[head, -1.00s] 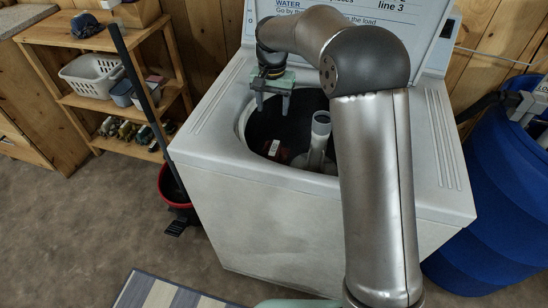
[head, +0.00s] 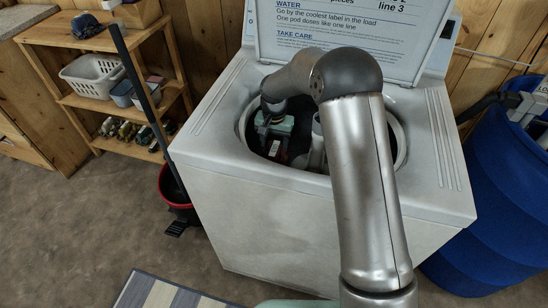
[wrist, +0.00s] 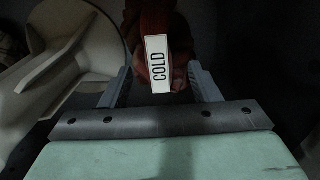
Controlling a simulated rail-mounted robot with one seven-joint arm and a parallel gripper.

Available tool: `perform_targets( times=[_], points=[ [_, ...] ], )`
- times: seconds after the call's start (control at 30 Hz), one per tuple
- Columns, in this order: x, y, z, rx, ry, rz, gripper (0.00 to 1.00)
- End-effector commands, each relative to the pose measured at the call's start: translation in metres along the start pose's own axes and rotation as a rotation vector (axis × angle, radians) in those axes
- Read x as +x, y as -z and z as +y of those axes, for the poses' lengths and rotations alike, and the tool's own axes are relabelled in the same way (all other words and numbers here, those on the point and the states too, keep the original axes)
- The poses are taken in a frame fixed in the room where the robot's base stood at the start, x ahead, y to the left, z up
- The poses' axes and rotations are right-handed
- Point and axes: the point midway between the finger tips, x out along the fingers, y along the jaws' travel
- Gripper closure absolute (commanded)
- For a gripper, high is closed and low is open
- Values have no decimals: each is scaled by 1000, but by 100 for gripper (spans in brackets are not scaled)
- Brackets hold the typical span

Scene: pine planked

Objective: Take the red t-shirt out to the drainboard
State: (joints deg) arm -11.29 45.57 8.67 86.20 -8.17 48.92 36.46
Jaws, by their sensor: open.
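The red t-shirt (wrist: 182,28) lies inside the dark washer tub, with a white label reading COLD (wrist: 158,64) on it. In the head view a little of the red cloth and its label (head: 274,148) shows below my gripper. My gripper (head: 274,138) is down inside the tub opening. In the wrist view its two fingers (wrist: 160,88) are apart, one on each side of the label and cloth. I cannot tell whether they touch the cloth. I cannot make out a drainboard in these views.
The white washer (head: 262,215) has its lid (head: 345,40) raised behind the arm. The pale agitator (wrist: 75,50) stands close on the left in the wrist view. A blue barrel (head: 505,190) is at right; a wooden shelf (head: 75,38) and red bucket (head: 172,185) are at left.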

Motion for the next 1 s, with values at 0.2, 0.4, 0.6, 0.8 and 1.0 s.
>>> perform_targets(
  times=[0.2,0.4,0.6,0.8,1.0],
  points=[
    [24,1,1,-1,0,2,44],
    [25,1,1,0,0,2,44],
    [25,1,1,0,0,2,88],
    [24,1,1,0,1,2,100],
    [21,1,1,0,1,4,100]
  ],
)
